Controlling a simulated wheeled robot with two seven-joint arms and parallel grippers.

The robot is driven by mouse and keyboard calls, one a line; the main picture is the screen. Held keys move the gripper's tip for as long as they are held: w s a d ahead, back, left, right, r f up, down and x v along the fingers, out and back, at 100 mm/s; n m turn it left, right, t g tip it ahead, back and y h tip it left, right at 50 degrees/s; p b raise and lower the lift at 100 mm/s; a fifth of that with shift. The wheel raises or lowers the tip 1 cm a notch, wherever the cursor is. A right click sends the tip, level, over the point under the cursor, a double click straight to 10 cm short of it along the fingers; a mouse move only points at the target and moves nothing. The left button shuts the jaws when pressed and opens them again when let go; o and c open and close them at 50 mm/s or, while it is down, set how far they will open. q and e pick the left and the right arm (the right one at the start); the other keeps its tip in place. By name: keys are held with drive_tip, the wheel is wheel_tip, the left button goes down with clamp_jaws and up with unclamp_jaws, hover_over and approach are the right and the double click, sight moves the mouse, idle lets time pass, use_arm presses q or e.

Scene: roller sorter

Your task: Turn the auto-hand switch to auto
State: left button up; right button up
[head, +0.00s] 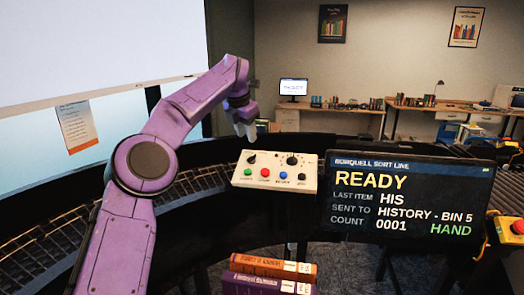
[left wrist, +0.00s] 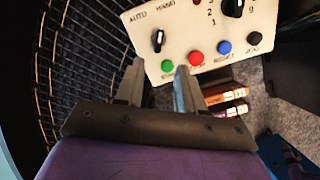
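The white control panel (head: 275,179) stands in the middle of the head view. Its auto-hand switch (head: 251,158) is a small black knob at the upper left. In the left wrist view the same switch (left wrist: 158,40) sits below the printed words AUTO and HAND, and its pale mark is too small to read surely. The display screen (head: 408,205) reads READY and, in green, HAND. My left gripper (head: 246,130) is above and behind the panel's left part. In the left wrist view its fingers (left wrist: 158,88) are apart and empty, with the switch beyond them. My right gripper is not in view.
The panel also has a larger numbered knob (left wrist: 233,6) and green (left wrist: 167,66), red (left wrist: 196,58), blue (left wrist: 224,47) and black buttons. Books (head: 270,272) lie stacked below the panel. A yellow box with a red button (head: 517,226) is at the right edge.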

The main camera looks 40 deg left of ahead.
use_arm(q)
hover_over(251, 157)
drive_tip(key=s, duration=0.3)
drive_tip(key=f, duration=0.4)
drive_tip(key=shift+w+d+f+p, duration=0.25)
drive_tip(key=shift+d+f+p, duration=0.1)
drive_tip(key=shift+d+f, duration=0.05)
drive_tip(key=x, duration=0.2)
drive_tip(key=p+x, duration=0.1)
drive_tip(key=x, duration=0.2)
drive_tip(key=shift+w+a, duration=0.1)
drive_tip(key=shift+w, duration=0.25)
drive_tip(key=shift+s+r, duration=0.15)
drive_tip(key=shift+s, duration=0.05)
drive_tip(key=shift+c, duration=0.9)
clamp_jaws()
